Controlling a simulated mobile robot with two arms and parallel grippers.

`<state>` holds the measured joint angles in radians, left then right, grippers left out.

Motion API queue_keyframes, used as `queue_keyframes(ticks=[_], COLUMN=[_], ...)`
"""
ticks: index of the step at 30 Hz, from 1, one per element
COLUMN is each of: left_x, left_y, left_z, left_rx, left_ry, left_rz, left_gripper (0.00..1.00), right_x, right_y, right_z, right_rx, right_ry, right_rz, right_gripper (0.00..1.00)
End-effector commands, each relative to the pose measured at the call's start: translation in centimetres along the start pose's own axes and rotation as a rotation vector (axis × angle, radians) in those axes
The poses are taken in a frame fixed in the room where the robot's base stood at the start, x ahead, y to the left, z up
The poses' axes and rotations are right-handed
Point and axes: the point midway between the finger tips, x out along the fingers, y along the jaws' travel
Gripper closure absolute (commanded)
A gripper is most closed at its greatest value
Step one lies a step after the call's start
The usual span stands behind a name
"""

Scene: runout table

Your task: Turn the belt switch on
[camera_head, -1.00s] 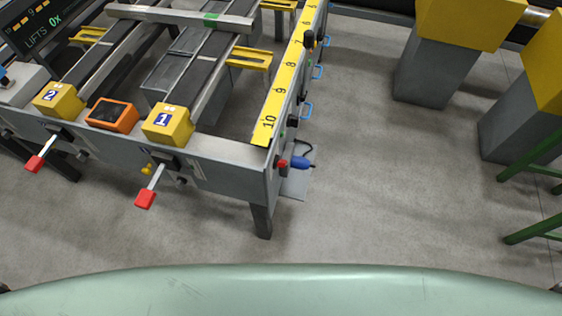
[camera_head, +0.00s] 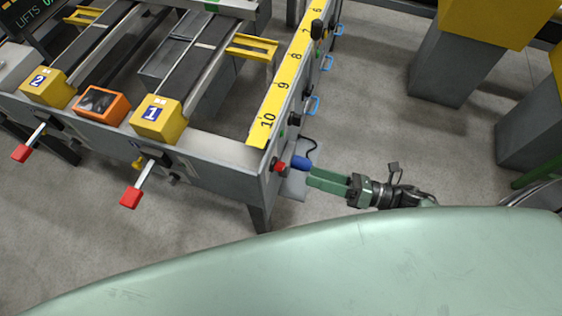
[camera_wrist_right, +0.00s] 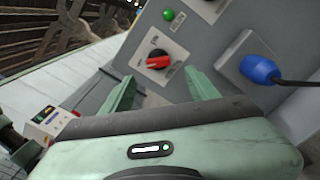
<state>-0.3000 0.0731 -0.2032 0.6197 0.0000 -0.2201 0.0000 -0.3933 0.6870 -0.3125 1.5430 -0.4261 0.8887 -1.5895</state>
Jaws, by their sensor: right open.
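The belt switch (camera_wrist_right: 157,62) is a red handle on a round black dial with a pale label plate, on a grey panel. Its handle lies nearly level in the wrist view. In the head view a small red knob (camera_head: 281,167), apparently the same switch, shows at the table's near right corner. My right gripper (camera_head: 311,178) reaches in from the right, pointing at that corner. Its green fingers are open and empty. In the wrist view they stand on either side of the switch (camera_wrist_right: 161,82), apparently short of it. My left gripper is out of view.
A blue plug (camera_wrist_right: 258,70) with a black cable sits right of the switch; it shows in the head view (camera_head: 302,163) close to my fingers. A green lamp (camera_wrist_right: 168,14) is above the switch.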

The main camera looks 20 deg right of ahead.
Motion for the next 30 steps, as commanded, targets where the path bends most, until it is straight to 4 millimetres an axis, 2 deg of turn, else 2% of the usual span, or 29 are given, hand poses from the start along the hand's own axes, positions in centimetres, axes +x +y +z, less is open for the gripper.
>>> queue_keyframes(ticks=[12, 15, 26, 29, 30], left_x=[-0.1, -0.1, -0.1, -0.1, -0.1], left_y=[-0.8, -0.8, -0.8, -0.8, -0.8], left_z=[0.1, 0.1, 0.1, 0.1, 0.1], left_rx=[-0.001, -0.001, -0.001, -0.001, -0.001], left_ry=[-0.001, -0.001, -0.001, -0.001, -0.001], left_rz=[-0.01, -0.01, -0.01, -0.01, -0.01], left_gripper=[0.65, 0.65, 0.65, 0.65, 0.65], right_x=[6.0, 7.0, 7.7, 7.6, 7.6], right_y=[0.2, 0.2, 0.1, 0.1, 0.1], right_z=[0.2, 0.2, 0.1, 0.1, 0.1], right_rx=[-0.01, -0.009, -0.007, -0.007, -0.007], right_ry=[-0.002, -0.002, 0.0, 0.0, -0.001], right_rz=[0.007, 0.005, 0.004, 0.003, 0.003], right_gripper=[0.4, 0.4, 0.4, 0.65, 0.76])
